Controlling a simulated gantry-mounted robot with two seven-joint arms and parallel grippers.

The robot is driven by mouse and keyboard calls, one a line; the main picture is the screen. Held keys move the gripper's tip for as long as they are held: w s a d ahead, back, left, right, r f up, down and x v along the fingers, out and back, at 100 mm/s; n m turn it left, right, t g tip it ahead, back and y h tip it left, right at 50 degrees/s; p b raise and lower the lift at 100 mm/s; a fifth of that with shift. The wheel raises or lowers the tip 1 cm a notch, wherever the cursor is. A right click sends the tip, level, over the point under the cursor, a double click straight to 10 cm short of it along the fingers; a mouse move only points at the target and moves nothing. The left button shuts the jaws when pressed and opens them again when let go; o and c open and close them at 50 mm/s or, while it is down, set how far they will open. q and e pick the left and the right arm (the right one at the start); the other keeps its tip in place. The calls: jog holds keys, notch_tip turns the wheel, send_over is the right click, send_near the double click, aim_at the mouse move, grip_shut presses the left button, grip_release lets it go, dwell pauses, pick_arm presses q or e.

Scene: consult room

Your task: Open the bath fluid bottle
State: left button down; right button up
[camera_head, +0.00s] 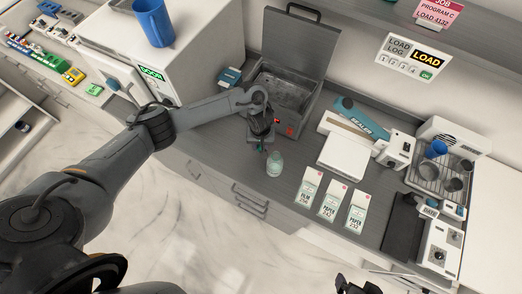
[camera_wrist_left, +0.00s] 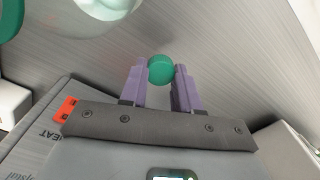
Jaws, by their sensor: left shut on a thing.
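The bath fluid bottle (camera_head: 274,164) is a small pale green see-through bottle, upright near the counter's front edge. My left gripper (camera_head: 262,148) is just above and to the left of it. In the left wrist view, the purple fingers of my left gripper (camera_wrist_left: 160,76) are shut on a round green cap (camera_wrist_left: 161,69). The pale bottle (camera_wrist_left: 108,7) shows at the top edge of that view, apart from the cap. Part of my right gripper (camera_head: 357,287) shows at the bottom edge of the head view; its fingers are too cut off to read.
An open metal bath (camera_head: 283,92) with its lid raised stands behind my left gripper. Three labelled pouches (camera_head: 331,200) lie right of the bottle. A blue and white sealer (camera_head: 357,125) and a tray with cups (camera_head: 440,178) stand farther right. A blue jug (camera_head: 153,22) sits on the white cabinet.

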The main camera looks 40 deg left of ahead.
pick_arm(q)
jog(key=shift+f+b, duration=0.35)
jog(key=shift+f, duration=1.7)
jog(key=shift+f, duration=0.1)
jog(key=c, duration=0.8)
grip_release()
